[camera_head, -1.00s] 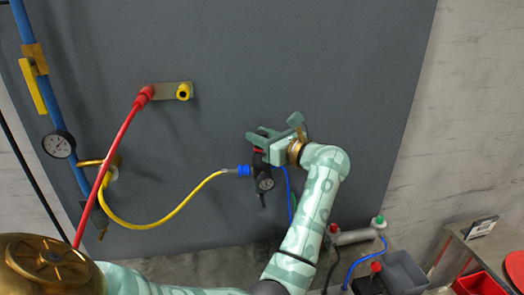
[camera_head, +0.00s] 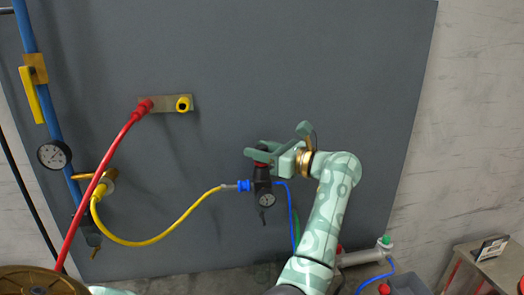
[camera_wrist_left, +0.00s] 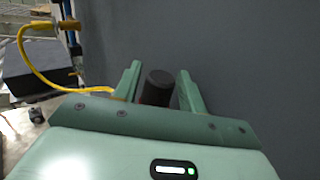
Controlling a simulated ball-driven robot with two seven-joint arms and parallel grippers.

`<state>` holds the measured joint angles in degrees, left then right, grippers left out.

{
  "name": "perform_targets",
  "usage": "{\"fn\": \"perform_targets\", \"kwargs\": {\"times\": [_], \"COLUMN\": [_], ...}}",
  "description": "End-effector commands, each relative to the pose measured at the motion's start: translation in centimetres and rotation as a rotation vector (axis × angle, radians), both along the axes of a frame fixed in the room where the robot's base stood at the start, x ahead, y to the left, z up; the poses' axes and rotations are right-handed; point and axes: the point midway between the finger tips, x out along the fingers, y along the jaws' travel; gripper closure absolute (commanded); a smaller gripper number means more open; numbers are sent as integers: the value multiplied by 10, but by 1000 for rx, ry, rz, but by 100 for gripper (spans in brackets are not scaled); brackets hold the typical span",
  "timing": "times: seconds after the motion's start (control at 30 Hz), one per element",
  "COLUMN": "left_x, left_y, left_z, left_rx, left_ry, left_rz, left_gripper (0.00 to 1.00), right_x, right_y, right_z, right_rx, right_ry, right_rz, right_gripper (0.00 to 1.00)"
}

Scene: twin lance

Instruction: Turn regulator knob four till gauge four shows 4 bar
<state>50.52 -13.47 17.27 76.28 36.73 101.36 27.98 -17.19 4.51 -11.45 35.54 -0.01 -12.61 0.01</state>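A dark regulator (camera_head: 263,182) hangs on the grey panel, with a red part at its top and a small round gauge (camera_head: 267,200) on its front. The gauge is too small to read, and no number shows. My left gripper (camera_head: 258,153) is at the regulator's top, its fingers reaching left past it. In the left wrist view, the dark round knob (camera_wrist_left: 157,88) stands between the two fingers of the gripper (camera_wrist_left: 160,82). The fingers lie close on both sides; whether they touch the knob is unclear. My right gripper is out of view.
A yellow hose (camera_head: 157,240) joins the regulator's left side by a blue fitting. A red hose (camera_head: 105,175) runs down from a bracket (camera_head: 163,104). A blue pipe (camera_head: 43,100) at left carries a larger gauge (camera_head: 54,155). The upper panel is clear.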

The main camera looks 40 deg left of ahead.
Motion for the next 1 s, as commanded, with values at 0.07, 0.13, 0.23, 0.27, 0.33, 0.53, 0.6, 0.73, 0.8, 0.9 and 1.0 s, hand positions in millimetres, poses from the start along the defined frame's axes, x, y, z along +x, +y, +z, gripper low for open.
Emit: {"fn": "perform_targets", "kwargs": {"times": [0.07, 0.13, 0.23, 0.27, 0.33, 0.53, 0.6, 0.73, 0.8, 0.9, 1.0], "left_x": [0, 0, 0, 0, 0, 5, 8, 14, 16, 20, 22], "left_y": [0, 0, 0, 0, -2, -31, -49, -86, -104, -127, -144], "left_z": [0, 0, 0, 0, 0, -2, -3, -3, -3, -1, 0], "left_rx": [0, 0, 1, 1, 1, 0, -1, -1, 0, 3, 3], "left_ry": [0, 0, 0, 0, 0, 0, 2, 0, 1, 0, -1], "left_rz": [0, 0, 0, 0, 0, -4, -4, -5, -4, -2, -2], "left_gripper": [50, 50, 50, 50, 50, 50, 50, 50, 50, 50, 50], "right_x": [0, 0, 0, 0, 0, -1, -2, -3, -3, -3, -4], "right_y": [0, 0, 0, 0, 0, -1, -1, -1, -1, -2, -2], "right_z": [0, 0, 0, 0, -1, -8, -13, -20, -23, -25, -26], "right_rx": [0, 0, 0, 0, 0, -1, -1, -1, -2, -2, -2], "right_ry": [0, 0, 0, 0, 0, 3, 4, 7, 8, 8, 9], "right_rz": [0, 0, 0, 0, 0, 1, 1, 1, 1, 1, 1], "right_gripper": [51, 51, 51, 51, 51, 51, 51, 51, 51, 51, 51]}}
